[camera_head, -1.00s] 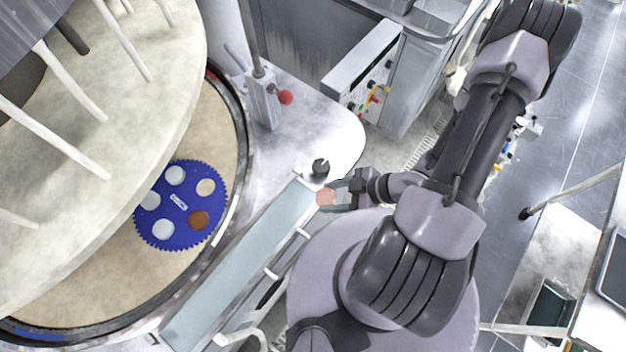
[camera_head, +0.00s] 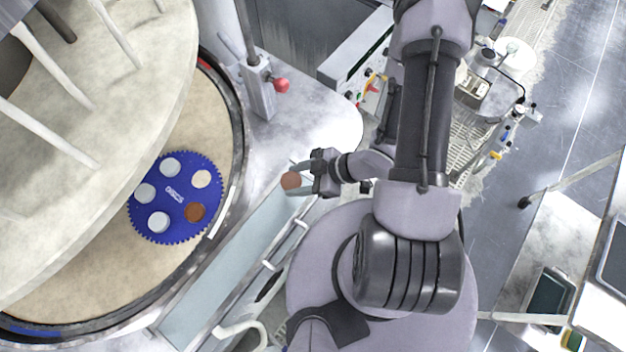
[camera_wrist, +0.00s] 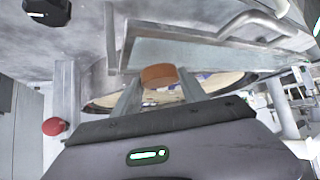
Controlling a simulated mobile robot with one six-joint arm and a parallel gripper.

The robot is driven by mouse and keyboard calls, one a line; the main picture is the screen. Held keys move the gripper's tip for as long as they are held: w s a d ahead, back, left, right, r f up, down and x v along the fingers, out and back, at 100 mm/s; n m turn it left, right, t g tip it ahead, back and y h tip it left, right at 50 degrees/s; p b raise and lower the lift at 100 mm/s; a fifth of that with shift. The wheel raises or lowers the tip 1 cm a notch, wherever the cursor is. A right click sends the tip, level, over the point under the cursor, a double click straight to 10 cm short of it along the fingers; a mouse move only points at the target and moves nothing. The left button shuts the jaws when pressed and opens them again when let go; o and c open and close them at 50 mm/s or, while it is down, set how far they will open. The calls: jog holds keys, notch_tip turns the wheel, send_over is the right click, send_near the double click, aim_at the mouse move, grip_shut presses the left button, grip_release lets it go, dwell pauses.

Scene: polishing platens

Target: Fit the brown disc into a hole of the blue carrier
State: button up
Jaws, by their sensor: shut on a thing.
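A brown disc (camera_head: 291,180) is held between the fingertips of my gripper (camera_head: 295,179), above the pale strip right of the platen. The wrist view shows the brown disc (camera_wrist: 158,76) between the two fingers of my gripper (camera_wrist: 157,88). The toothed blue carrier (camera_head: 175,208) lies on the beige platen at left, apart from my gripper. Three of its holes show white discs (camera_head: 159,222). Another brown disc (camera_head: 194,212) sits in its lower right hole. The upper right hole (camera_head: 201,179) shows beige like the platen and looks empty.
The beige platen (camera_head: 85,265) has a raised dark and metal rim. A large pale upper plate (camera_head: 130,110) with rods overhangs its left part. A post with a red knob (camera_head: 281,86) stands behind my gripper. A pale blue strip (camera_head: 220,265) lies between the platen and my base.

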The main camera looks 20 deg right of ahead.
jog(key=w+a+b, duration=0.1)
jog(key=w+a, duration=0.3)
jog(key=a, duration=0.3)
jog(key=w+a+b, duration=0.1)
jog(key=w+a, duration=0.3)
jog(key=a, duration=0.3)
jog(key=w+a+b, duration=0.2)
jog(key=w+a, duration=0.2)
jog(key=a, duration=0.3)
jog(key=shift+w+a, duration=0.2)
jog(key=shift+w, duration=0.05)
jog(key=f+b, duration=0.1)
jog(key=w+a+f+b, duration=0.1)
jog(key=f+b, duration=0.1)
jog(key=a+f+b, duration=0.1)
jog(key=f+b, duration=0.1)
jog(key=shift+w+a+f, duration=0.1)
jog(key=shift+w+a, duration=0.15)
jog(key=shift+f+b, duration=0.7)
jog(key=shift+b, duration=0.3)
jog(key=shift+f+b, duration=0.35)
jog(key=o, duration=1.6)
jog(key=shift+s+r, duration=0.1)
jog(key=shift+r, duration=0.05)
